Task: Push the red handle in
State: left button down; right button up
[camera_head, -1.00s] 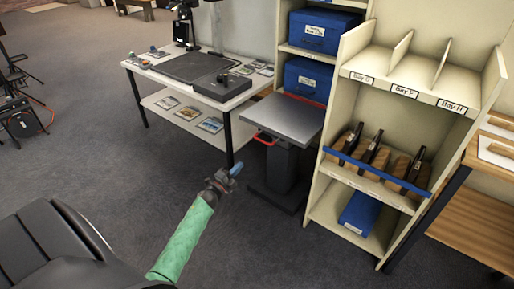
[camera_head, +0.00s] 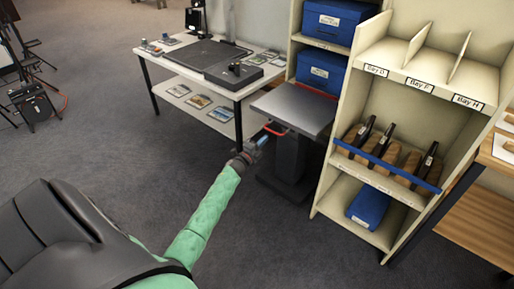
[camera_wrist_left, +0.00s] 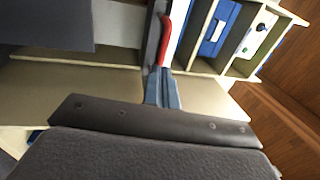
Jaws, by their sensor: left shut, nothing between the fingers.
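The red handle (camera_head: 276,131) sits at the left front edge of the grey-topped lift table (camera_head: 293,108). My left gripper (camera_head: 262,139) is shut and empty, with its blue-grey fingertips close to the handle. In the left wrist view the red handle (camera_wrist_left: 165,42) lies just beyond the shut fingertips (camera_wrist_left: 163,78). They look close to its end; I cannot tell whether they touch. My right gripper is in neither view.
A white worktable (camera_head: 240,91) with a dark mat stands to the left. A cream shelf unit (camera_head: 352,75) with a blue bar (camera_head: 388,165) stands to the right. Blue boxes (camera_head: 320,68) sit behind the lift. Open carpet (camera_head: 110,150) lies at left.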

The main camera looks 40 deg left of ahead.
pick_arm(q)
jog(key=shift+x, duration=1.4)
jog(key=b+x, duration=0.1)
jog(key=x, duration=0.2)
jog(key=shift+a, duration=0.1)
jog(key=shift+s+b, duration=0.1)
jog(key=shift+b, duration=0.2)
